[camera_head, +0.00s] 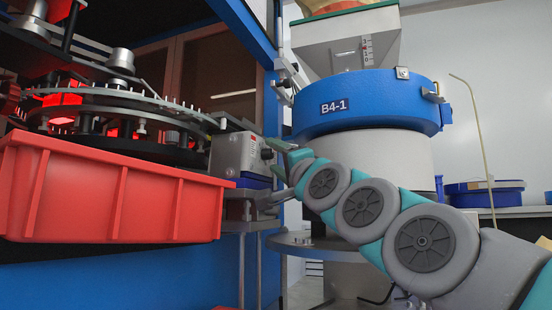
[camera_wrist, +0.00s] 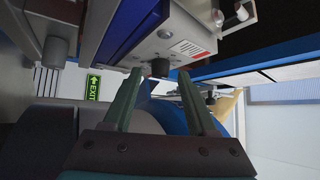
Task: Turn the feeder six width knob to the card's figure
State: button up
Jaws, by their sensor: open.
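A dark round knob (camera_wrist: 160,67) sticks out from a grey box (camera_wrist: 172,45) in the wrist view. It lies between or just beyond the tips of my open gripper (camera_wrist: 158,80), with a gap showing on either side. In the head view my gripper (camera_head: 276,158) reaches the right face of the same grey box (camera_head: 232,152), where the knob (camera_head: 266,153) shows small. The box has a white and red label (camera_wrist: 187,48), its print too small to read. I see no feeder number or readable card, and the knob's setting cannot be told.
A red bin (camera_head: 110,195) fills the left, below a rotating-disc machine (camera_head: 120,125). A blue-banded bowl marked B4-1 (camera_head: 365,105) stands behind my arm. A green EXIT sign (camera_wrist: 93,88) hangs beyond.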

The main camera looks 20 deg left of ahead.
jog(key=v, duration=0.8)
jog(key=shift+p, duration=0.35)
jog(key=shift+w+a+r, duration=0.1)
